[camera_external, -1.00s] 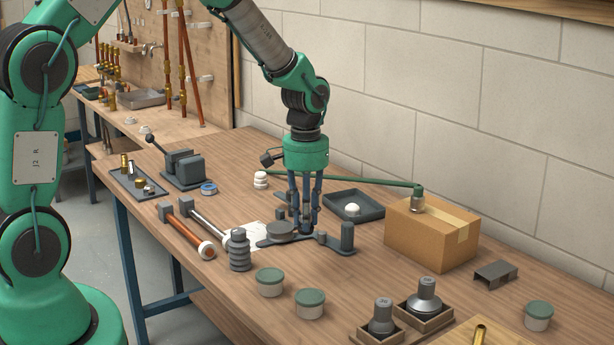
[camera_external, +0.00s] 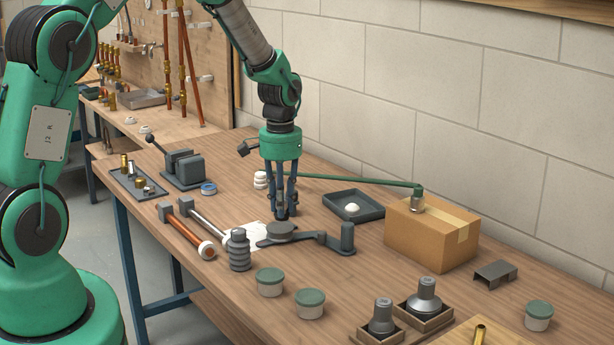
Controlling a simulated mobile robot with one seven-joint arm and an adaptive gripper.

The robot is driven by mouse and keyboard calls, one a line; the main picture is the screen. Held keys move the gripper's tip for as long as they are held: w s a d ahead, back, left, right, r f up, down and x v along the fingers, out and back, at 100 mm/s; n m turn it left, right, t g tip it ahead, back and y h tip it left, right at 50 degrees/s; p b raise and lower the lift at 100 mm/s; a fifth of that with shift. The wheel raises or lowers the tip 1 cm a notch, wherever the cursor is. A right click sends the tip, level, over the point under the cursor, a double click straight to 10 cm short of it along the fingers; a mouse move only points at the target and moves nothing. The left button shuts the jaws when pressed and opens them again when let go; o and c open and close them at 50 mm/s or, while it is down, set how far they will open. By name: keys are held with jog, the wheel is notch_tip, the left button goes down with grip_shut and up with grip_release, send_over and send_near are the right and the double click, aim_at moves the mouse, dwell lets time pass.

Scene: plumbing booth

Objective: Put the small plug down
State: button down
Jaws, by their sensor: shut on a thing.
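My gripper (camera_external: 284,214) points straight down over the workbench, with its fingers close together. It is shut on a small dark piece at the fingertips, which I take to be the small plug; the fingers mostly hide it. The fingertips are just behind the round grey disc of a flat grey fixture (camera_external: 322,238). An upright post stands at the fixture's right end. I cannot tell whether the held piece touches the bench.
A dark tray (camera_external: 372,211) with a white cap and a cardboard box (camera_external: 420,240) stand right. Lidded tubs (camera_external: 270,283) stand in front.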

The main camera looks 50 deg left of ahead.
jog(key=shift+m, duration=0.7)
jog(key=s+a+f+p, duration=0.1)
jog(key=a, duration=0.5)
jog(key=s+a+f+p, duration=0.1)
jog(key=s+a+p, duration=0.1)
jog(key=a, duration=0.5)
jog(key=s+a+f+p, duration=0.1)
jog(key=a+p, duration=0.1)
jog(key=a, duration=0.5)
jog(key=shift+s+a+f, duration=0.15)
jog(key=shift+s+f, duration=0.05)
jog(key=shift+f, duration=0.1)
jog(key=shift+w, duration=0.15)
jog(key=w+a, duration=0.3)
jog(key=w, duration=0.1)
jog(key=w+a+f, duration=0.1)
jog(key=w+a, duration=0.1)
jog(key=w, duration=0.3)
jog(key=w+a+p, duration=0.1)
jog(key=w+a, duration=0.2)
jog(key=w, duration=0.1)
jog(key=shift+w+a+f, duration=0.15)
jog(key=shift+a+f, duration=0.1)
jog(key=shift+a, duration=0.1)
jog(key=shift+f, duration=1.75)
